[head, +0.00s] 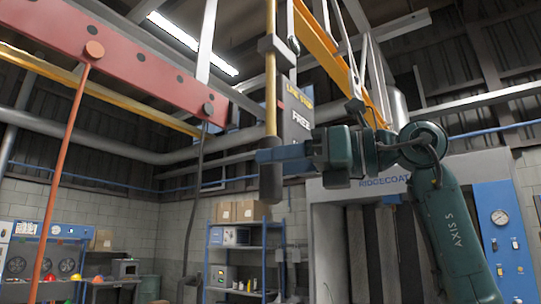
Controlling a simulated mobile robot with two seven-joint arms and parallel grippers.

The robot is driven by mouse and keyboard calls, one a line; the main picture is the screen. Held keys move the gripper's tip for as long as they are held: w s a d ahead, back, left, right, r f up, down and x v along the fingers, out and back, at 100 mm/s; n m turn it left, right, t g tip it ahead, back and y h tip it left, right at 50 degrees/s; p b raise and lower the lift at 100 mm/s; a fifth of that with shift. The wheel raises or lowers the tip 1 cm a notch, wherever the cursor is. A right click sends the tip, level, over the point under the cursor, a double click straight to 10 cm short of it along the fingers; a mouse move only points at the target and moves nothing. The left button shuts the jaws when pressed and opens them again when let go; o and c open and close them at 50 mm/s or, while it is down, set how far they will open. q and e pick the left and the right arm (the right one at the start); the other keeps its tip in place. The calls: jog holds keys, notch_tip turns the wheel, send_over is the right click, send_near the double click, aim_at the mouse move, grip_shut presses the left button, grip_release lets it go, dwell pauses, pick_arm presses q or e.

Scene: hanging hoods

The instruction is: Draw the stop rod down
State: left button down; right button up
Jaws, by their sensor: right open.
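The stop rod (271,95) is a yellow upright rod hanging from above, with a dark grip (270,188) at its lower end. A sign plate (299,115) beside it reads "LINE STOP" and "FREE"; the lettering below is partly hidden by my gripper. My right gripper (270,155) comes in from the right, with its blue fingers level with the upper part of the grip. One finger crosses in front of the grip; the other is hidden, so I cannot tell whether they touch it. The jaws are open. My left gripper is out of view.
A red beam (130,70) with a hanging red rod (62,180) is at upper left. A dark hose (195,190) hangs left of the stop rod. A blue shelf (245,250) with boxes and a blue gauge panel (503,240) stand behind.

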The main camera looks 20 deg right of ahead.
jog(key=shift+x, duration=1.05)
grip_shut()
